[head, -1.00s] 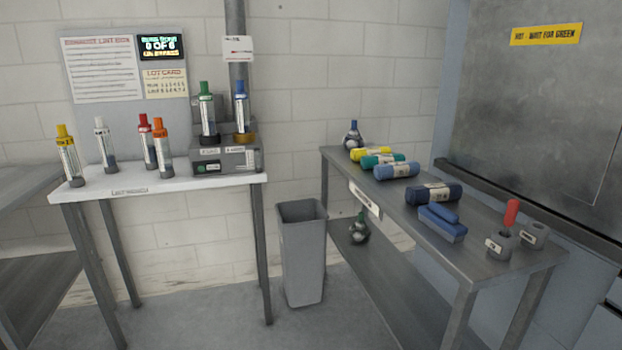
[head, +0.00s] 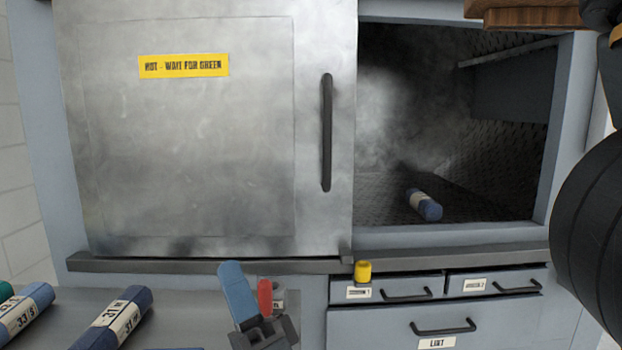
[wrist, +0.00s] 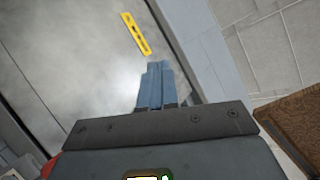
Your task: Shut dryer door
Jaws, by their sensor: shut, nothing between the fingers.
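The dryer door (head: 220,140) is a grey metal sliding panel with a yellow "HOT - WAIT FOR GREEN" label and a dark upright handle (head: 327,132) near its right edge. It stands over the left part of the dryer front. The dryer opening (head: 400,130) to its right is uncovered, with haze and a blue roll (head: 424,204) inside. My gripper (head: 230,268), with blue fingers, is low in front of the door, left of and below the handle. The fingers are shut and empty; they also show in the wrist view (wrist: 158,68), with the door (wrist: 85,60) beyond.
A dark rail (head: 200,264) runs under the door. A yellow-topped item (head: 362,272) stands at the ledge above the drawers (head: 405,288). Labelled rolls (head: 115,318) and a red-handled item (head: 265,294) are on the table below. A wooden piece (head: 530,17) is at top right.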

